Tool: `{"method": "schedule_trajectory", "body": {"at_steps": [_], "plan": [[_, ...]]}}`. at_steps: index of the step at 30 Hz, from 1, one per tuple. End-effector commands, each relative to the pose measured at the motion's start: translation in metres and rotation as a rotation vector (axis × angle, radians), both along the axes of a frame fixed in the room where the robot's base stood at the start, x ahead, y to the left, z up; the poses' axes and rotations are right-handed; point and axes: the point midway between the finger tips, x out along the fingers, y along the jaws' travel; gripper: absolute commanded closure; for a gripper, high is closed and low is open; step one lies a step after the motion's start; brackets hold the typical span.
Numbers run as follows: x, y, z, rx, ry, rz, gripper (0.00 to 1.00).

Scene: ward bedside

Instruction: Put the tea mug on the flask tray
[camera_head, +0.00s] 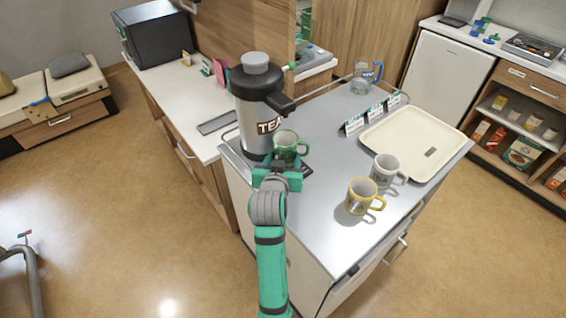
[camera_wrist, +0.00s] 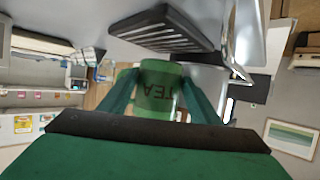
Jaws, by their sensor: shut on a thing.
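The tea mug (camera_head: 286,146) is green, and its lettering reads TEA upside down in the wrist view (camera_wrist: 158,88). My gripper (camera_head: 279,172) is shut on the mug, with its fingers on both sides of it in the wrist view (camera_wrist: 155,95). The mug is in front of the grey flask (camera_head: 261,112) marked TEA. The flask tray (camera_head: 306,169), a dark slatted plate at the flask's foot, is partly hidden by the mug and my gripper. The wrist view shows its slats (camera_wrist: 160,32) apart from the mug. I cannot tell the exact height of the mug above it.
A yellow-banded mug (camera_head: 361,195) and a grey-white mug (camera_head: 384,169) stand on the metal counter (camera_head: 310,215). A cream tray (camera_head: 402,138) lies at right, with small label cards (camera_head: 354,125) beside it. A blue-handled jug (camera_head: 363,78) stands at the back. The counter's middle is clear.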

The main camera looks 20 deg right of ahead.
Motion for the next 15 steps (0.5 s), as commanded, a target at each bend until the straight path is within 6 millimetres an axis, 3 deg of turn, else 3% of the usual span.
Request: {"method": "schedule_trajectory", "body": {"at_steps": [1,6,15], "plan": [[-0.001,0.001,-0.01,0.0,0.006,0.001,0.73],[-0.001,0.001,-0.025,0.0,0.002,0.0,0.73],[0.0,0.003,-0.026,-0.001,0.0,0.004,0.73]]}}
